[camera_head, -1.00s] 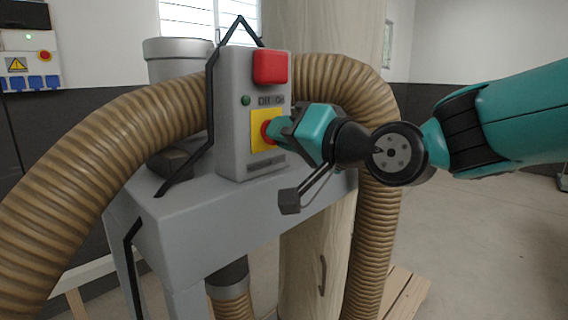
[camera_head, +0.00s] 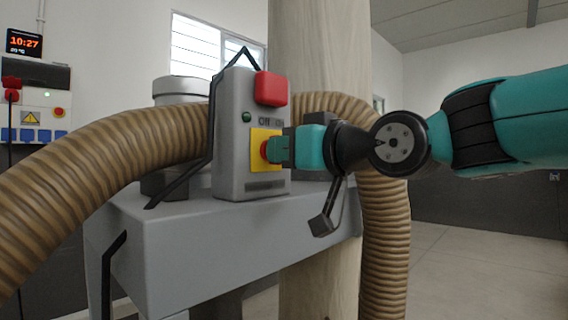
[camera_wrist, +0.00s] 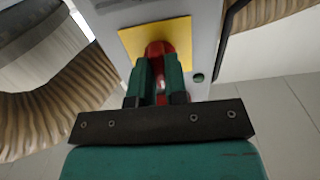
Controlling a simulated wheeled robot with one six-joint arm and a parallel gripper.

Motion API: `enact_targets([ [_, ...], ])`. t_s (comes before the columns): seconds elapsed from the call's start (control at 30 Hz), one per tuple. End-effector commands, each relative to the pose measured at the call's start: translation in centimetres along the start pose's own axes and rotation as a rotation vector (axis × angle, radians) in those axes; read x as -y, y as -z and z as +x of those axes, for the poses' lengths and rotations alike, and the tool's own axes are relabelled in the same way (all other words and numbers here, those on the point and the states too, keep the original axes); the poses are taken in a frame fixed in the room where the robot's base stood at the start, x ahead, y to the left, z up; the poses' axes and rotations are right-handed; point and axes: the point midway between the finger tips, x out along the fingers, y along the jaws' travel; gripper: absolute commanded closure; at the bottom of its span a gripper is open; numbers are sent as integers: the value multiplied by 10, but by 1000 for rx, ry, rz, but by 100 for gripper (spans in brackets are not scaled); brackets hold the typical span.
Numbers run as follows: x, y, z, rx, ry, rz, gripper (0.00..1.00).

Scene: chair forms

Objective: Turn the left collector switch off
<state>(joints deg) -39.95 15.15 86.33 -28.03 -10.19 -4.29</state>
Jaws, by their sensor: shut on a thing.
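The collector's grey switch box (camera_head: 232,135) stands upright on the grey collector body. Its front carries a yellow plate (camera_head: 260,136) with a red knob (camera_head: 265,150), a larger red button or cover (camera_head: 271,88) above, a green light (camera_head: 247,117), and "Off" and "On" lettering that is partly hidden by my arm. My gripper (camera_head: 275,150) is at the yellow plate with its fingers on the red knob. In the wrist view, the two green fingers (camera_wrist: 160,82) are closed around the red knob (camera_wrist: 158,50), in front of the yellow plate (camera_wrist: 128,42).
Ribbed tan hoses (camera_head: 95,180) curve on both sides of the box. A pale wooden column (camera_head: 318,45) stands behind. The grey collector body (camera_head: 210,250) lies below. A wall panel with blue sockets (camera_head: 35,120) is at the far left. Open floor (camera_head: 465,260) shows at right.

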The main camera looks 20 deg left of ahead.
Motion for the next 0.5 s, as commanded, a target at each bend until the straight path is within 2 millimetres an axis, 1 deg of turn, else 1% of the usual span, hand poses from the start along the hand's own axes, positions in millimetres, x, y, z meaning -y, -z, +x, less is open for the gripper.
enact_targets([
  [0.03, 0, -2, 0, 3, 0, -10, 100],
  [0.5, 0, -1, 0, 3, 0, -36, 100],
])
